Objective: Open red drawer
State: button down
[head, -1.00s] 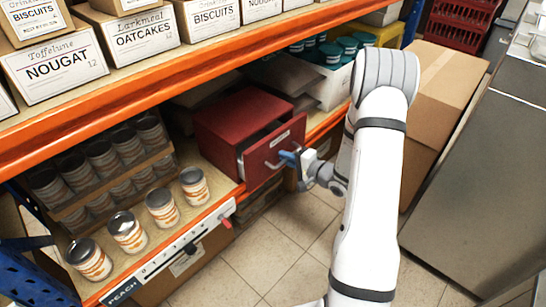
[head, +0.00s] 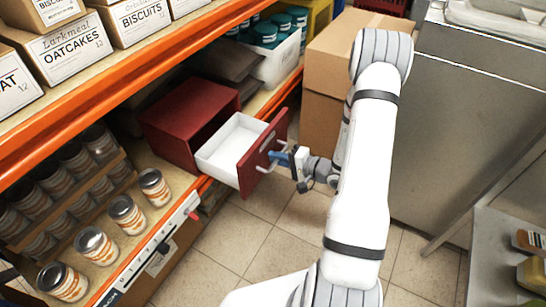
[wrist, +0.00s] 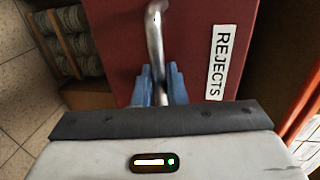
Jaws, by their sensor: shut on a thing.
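The red drawer (head: 263,152) is pulled well out of its red cabinet (head: 178,118) on the lower shelf, and its white inside shows empty where I can see it. Its front carries a metal handle (wrist: 155,40) and a white label reading REJECTS (wrist: 219,60). My gripper (head: 284,158) is in front of the drawer, its blue fingers shut on the handle. In the wrist view the two blue fingers (wrist: 159,88) stand on either side of the handle's bar. Part of the handle is hidden by the fingers.
Several jars with orange-marked labels (head: 127,215) stand along the shelf edge at left. A white bin of teal-lidded jars (head: 279,62) and a cardboard box (head: 323,115) are behind. A grey metal table (head: 505,245) is at right. Tiled floor (head: 240,240) is clear before the drawer.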

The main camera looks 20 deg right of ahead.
jog(key=shift+w+d+r, duration=0.15)
jog(key=shift+w+d, duration=0.05)
jog(key=shift+w, duration=0.05)
jog(key=c, duration=1.7)
grip_release()
jog(key=shift+o, duration=0.7)
jog(key=shift+a, duration=0.2)
jog(key=shift+s, duration=0.1)
jog(key=p+v, duration=0.1)
jog(key=v, duration=0.6)
jog(key=shift+s+d, duration=0.25)
